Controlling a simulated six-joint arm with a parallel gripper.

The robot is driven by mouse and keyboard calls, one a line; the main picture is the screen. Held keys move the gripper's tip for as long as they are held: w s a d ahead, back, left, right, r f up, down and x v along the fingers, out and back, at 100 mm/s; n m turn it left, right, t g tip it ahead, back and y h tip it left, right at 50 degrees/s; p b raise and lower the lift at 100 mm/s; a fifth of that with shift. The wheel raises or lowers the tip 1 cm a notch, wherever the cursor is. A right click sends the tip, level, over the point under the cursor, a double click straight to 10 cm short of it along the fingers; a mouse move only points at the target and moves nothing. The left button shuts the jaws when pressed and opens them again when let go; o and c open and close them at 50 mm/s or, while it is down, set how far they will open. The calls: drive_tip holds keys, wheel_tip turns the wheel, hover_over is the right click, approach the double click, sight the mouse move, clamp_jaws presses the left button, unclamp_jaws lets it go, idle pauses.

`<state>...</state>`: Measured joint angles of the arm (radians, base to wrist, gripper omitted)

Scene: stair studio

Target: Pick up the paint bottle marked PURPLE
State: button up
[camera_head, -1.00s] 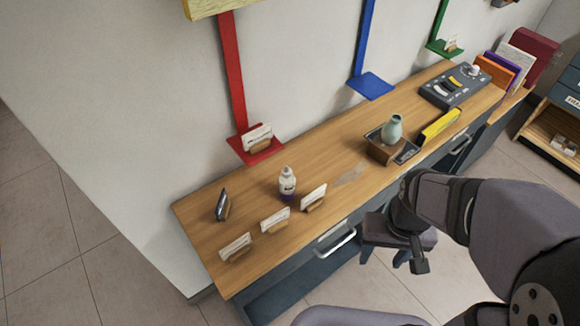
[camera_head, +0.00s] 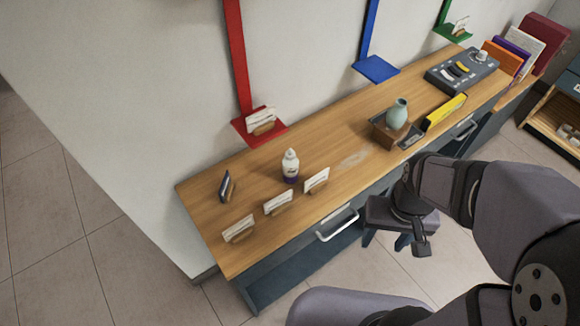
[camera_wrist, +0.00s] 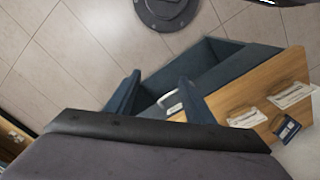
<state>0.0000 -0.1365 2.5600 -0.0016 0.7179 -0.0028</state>
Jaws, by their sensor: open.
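The paint bottle (camera_head: 290,167) stands upright on the wooden counter in the head view. It is white above and purple at its base, with a pale cap; its label is too small to read. My gripper (camera_head: 421,246) hangs beyond the counter's front edge, right of the bottle and well apart from it. It is open, and nothing shows between its jaws. The bottle is not in the wrist view.
Card holders (camera_head: 278,202) stand in front of the bottle, and a small dark frame (camera_head: 227,186) stands left of it. A tray with a vase (camera_head: 397,114) is to the right. Counter (camera_head: 340,170) is clear between bottle and tray.

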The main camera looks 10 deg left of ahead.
drive_tip(key=shift+w, duration=0.1)
drive_tip(key=shift+c, duration=0.4)
drive_tip(key=p, duration=0.2)
approach(290, 164)
drive_tip(key=shift+w+a+f, duration=0.15)
drive_tip(key=shift+w, duration=0.6)
drive_tip(key=shift+f+p, duration=1.7)
drive_tip(key=shift+f, duration=4.3)
drive_tip(key=c, duration=0.9)
